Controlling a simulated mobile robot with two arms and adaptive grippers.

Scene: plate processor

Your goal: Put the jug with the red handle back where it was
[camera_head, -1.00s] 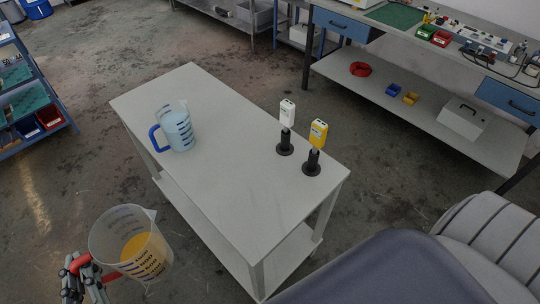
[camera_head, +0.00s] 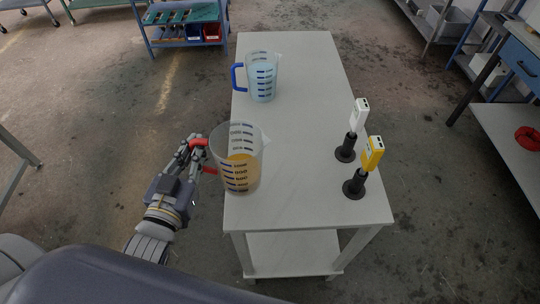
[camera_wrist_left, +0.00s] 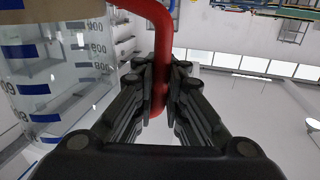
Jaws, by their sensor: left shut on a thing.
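The jug with the red handle (camera_head: 237,160) is clear with blue markings and holds orange-yellow liquid. My left gripper (camera_head: 197,152) is shut on its red handle, which runs between the fingers in the left wrist view (camera_wrist_left: 158,75). The jug is about upright and overlaps the left edge of the white table (camera_head: 300,195) in the head view; I cannot tell whether it touches the top. A second jug, with a blue handle (camera_head: 262,77) and pale blue liquid, stands at the table's far end. My right gripper is not in view.
A white device (camera_head: 359,115) and a yellow device (camera_head: 373,153) stand on black stands at the table's right side. The middle of the tabletop is clear. A blue shelf rack (camera_head: 184,26) is at the back; a workbench (camera_head: 510,130) is at the right.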

